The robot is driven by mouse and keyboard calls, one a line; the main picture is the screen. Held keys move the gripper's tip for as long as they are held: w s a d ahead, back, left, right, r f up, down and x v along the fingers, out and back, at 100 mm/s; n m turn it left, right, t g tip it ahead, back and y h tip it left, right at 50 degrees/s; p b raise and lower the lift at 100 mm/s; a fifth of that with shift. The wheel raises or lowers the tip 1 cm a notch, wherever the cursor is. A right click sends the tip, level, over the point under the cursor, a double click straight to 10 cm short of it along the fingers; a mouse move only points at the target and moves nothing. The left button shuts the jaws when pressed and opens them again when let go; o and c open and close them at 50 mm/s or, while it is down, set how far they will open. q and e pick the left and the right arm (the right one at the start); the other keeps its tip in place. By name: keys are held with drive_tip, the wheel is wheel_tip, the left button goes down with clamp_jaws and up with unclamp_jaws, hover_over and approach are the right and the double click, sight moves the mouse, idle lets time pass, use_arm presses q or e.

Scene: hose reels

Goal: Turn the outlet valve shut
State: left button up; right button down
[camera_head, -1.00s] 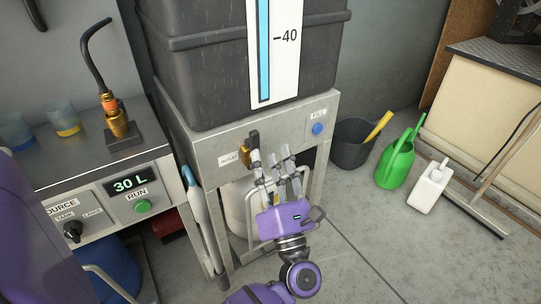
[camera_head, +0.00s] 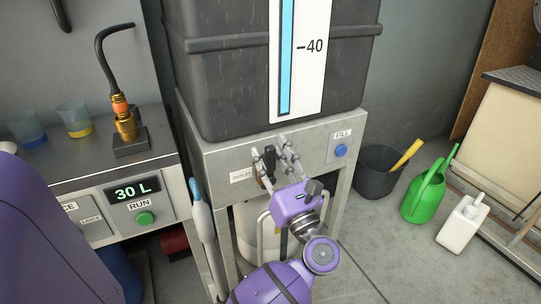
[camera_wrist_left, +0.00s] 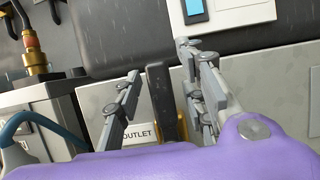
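The outlet valve (camera_head: 266,168) is on the front panel of the tank stand, beside the OUTLET label (camera_head: 242,176). In the left wrist view its dark handle (camera_wrist_left: 160,98) stands roughly upright, with a bit of brass at its base. My left gripper (camera_head: 269,143) is open at the valve, with fingers on both sides of the handle. A gap shows between the handle and the left finger in the wrist view. The right fingers are closer, and I cannot tell whether they touch it. The purple palm hides the lower valve. My right gripper is not in view.
The grey tank (camera_head: 225,75) with a level gauge (camera_head: 299,60) sits on the stand (camera_head: 222,150). A blue FILL button (camera_head: 341,150) is to the right. A bench with a 30 L display (camera_head: 132,191) stands left. A bucket (camera_head: 378,178), green watering can (camera_head: 424,195) and white jug (camera_head: 463,226) stand right.

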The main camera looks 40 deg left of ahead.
use_arm(q)
clamp_jaws()
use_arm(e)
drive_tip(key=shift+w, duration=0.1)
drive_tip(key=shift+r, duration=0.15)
